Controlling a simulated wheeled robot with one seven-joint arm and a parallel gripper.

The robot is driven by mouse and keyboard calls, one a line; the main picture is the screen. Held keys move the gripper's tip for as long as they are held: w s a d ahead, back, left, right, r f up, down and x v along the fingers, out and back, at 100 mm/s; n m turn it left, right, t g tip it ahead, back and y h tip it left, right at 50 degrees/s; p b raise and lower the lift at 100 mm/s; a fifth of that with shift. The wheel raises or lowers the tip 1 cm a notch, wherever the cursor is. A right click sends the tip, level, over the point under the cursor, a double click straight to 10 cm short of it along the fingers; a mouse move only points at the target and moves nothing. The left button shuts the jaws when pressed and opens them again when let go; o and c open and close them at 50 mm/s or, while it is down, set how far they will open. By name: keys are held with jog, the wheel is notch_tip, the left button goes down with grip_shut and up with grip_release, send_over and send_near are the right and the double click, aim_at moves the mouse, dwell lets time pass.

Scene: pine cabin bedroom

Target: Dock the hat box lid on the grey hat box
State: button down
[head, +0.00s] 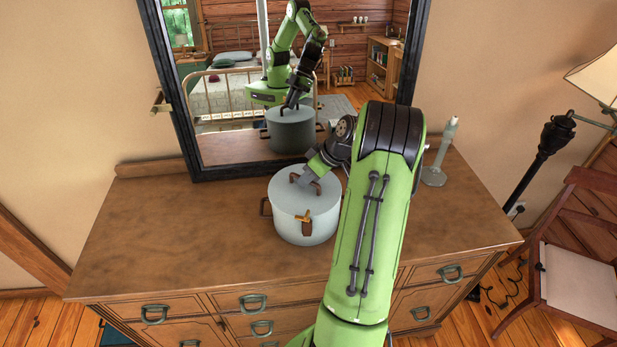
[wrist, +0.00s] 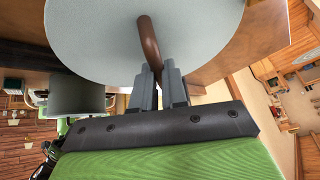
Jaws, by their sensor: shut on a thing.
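The grey hat box (head: 306,230) stands upright on the dresser, with brown side handles and a brass catch (head: 303,216) at its front. The pale grey round lid (head: 285,198) is over the box's top and looks about level with its rim; I cannot tell whether a thin gap is left. The lid's brown bar handle (wrist: 149,42) runs between my fingers in the wrist view. My gripper (wrist: 158,76) is shut on this handle, above the lid; it also shows in the head view (head: 308,180). The far rim is partly hidden by my gripper.
The wooden dresser top (head: 180,215) is clear to the left of the box. A black-framed mirror (head: 240,165) stands close behind it, reflecting box and arm. A pale candlestick-like object (head: 435,170) stands at the right back. A lamp and a chair (head: 580,285) are farther right.

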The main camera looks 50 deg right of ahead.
jog(key=c, duration=1.4)
grip_release()
jog(key=shift+a+f, duration=0.1)
jog(key=shift+f, duration=0.3)
jog(key=shift+c, duration=0.2)
jog(key=shift+w, duration=0.35)
jog(key=p+v, duration=0.6)
jog(key=v, duration=0.5)
jog(key=shift+d+r, duration=0.2)
jog(key=shift+d, duration=0.05)
